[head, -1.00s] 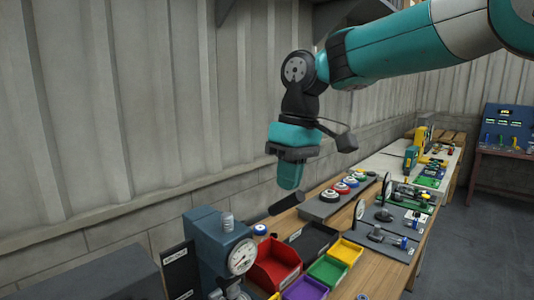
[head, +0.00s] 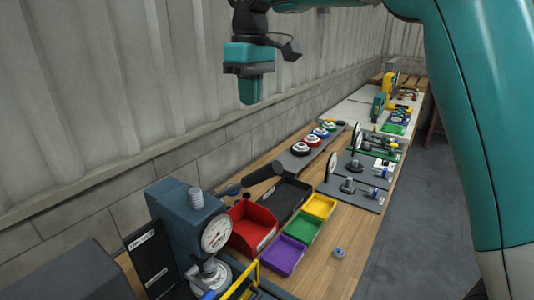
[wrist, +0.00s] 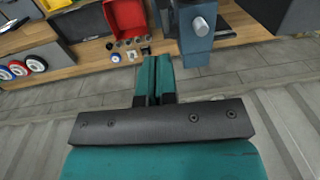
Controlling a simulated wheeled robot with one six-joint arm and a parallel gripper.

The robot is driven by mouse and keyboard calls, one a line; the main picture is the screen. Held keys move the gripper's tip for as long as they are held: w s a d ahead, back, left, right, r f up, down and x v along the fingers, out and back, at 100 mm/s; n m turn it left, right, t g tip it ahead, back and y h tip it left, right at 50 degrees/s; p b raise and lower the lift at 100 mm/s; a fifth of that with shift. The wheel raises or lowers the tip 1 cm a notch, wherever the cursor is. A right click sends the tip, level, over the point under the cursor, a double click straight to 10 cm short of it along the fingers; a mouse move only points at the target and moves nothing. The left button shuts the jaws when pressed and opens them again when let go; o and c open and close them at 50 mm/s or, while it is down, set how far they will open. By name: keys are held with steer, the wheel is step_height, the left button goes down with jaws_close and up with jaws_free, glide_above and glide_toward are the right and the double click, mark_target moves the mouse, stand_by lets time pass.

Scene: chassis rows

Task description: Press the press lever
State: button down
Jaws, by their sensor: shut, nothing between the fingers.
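The press (head: 185,222) is a blue-grey body with a round white dial and a silver knob on top, at the lower left of the head view. A black cylindrical grip (head: 263,173), seemingly the press lever's handle, sticks out beyond the press, above the bins; its joint to the press is not clear. My gripper (head: 249,100) points down in the air above the grip, apart from it, with its teal fingers together and empty. In the wrist view my gripper (wrist: 154,62) shows shut, with the press (wrist: 193,45) just beyond it to the right.
Red (head: 252,226), purple (head: 284,255), green (head: 303,230), yellow (head: 320,206) and black (head: 287,198) bins stand right of the press. The wall runs close behind.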

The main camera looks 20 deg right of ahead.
steer(key=f+b, duration=0.1)
steer(key=f, duration=0.2)
steer(key=f+b, duration=0.1)
steer(key=f, duration=0.2)
steer(key=f+b, duration=0.1)
steer(key=f, duration=0.2)
steer(key=shift+s+a, duration=0.2)
steer(key=shift+s, duration=0.05)
steer(key=shift+s+d+f+p, duration=0.2)
steer(key=shift+s+f, duration=0.1)
steer(key=shift+s, duration=0.1)
steer(key=shift+s+d+f+p, duration=0.1)
steer(key=shift+s+f+p, duration=0.1)
steer(key=shift+s+f, duration=0.15)
steer(key=shift+s+d+f, duration=0.15)
steer(key=shift+s+f, duration=0.3)
steer(key=shift+f, duration=0.2)
